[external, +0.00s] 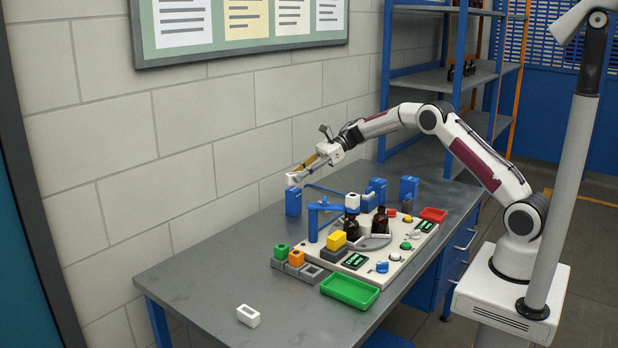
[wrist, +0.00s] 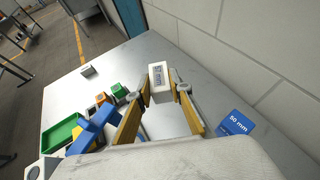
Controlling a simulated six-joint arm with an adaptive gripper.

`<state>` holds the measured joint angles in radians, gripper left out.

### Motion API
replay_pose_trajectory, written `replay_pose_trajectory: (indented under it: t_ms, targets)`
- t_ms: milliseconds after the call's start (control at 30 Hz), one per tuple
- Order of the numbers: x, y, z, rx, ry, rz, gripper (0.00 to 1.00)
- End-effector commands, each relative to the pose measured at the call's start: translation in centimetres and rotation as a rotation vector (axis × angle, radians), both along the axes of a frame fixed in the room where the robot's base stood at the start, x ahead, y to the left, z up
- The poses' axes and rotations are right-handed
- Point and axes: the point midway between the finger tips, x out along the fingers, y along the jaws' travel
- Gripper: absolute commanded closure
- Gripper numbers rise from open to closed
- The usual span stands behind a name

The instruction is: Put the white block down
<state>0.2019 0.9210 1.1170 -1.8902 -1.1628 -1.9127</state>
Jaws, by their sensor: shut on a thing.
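A white block (wrist: 159,75) with dark lettering on its side is held between the yellow fingers of my gripper (wrist: 162,92) in the wrist view. In the external view the white block (external: 293,179) shows at the tip of my gripper (external: 300,171), at the far left end of my outstretched arm. The gripper is shut on it. The block appears raised above the grey table (external: 200,275), near the wall. A second white block (external: 248,315) lies on the table near the front left; it also shows in the wrist view (wrist: 88,71).
A board (external: 340,262) with brown bottles (external: 352,227), a blue fixture and buttons lies to the right. A green tray (external: 350,290) is at the front.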

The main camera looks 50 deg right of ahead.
Motion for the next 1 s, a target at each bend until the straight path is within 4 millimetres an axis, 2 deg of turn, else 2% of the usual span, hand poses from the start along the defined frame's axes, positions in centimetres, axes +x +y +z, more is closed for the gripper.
replay_pose_trajectory:
  t_ms: [700, 1000]
  targets:
    - [0.5, -0.4, -7.7, 0.001, 0.0, 0.222, 1.0]
    - [0.2, -0.8, -9.5, 0.001, -0.001, 0.256, 1.0]
